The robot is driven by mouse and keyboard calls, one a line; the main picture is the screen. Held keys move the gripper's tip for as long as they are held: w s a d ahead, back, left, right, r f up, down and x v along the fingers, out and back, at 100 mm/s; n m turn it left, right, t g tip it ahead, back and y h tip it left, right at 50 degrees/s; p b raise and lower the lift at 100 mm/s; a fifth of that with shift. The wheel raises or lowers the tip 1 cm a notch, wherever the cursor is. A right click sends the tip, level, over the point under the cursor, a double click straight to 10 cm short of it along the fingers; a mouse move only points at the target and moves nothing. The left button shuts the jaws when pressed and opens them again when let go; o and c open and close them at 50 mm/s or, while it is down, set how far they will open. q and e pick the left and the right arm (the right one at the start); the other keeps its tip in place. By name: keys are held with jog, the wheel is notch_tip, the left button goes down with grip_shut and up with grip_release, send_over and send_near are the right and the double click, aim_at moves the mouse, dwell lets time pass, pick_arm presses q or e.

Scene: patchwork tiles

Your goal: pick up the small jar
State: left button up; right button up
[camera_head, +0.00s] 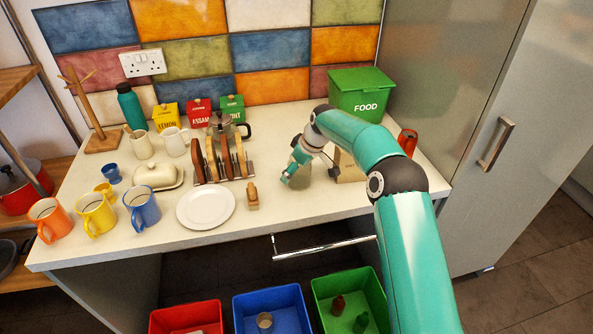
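My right arm reaches in from the lower right over the worktop. Its gripper (291,174) is low over the worktop, right of the toast rack. A small grey-green, glassy shape, which looks like the small jar (302,156), shows right at the gripper and is partly covered by it. I cannot tell whether the fingers touch it or are closed on it. My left gripper is not in view.
The toast rack (222,160), a wooden item (252,196) and a white plate (206,207) lie left of the gripper. A cardboard-coloured box (347,166) and green FOOD bin (360,94) stand right and behind. The worktop's front right is clear.

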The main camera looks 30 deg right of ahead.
jog(key=shift+c, duration=0.2)
jog(key=shift+s, duration=0.1)
jog(key=c, duration=1.3)
jog(key=shift+o, duration=0.2)
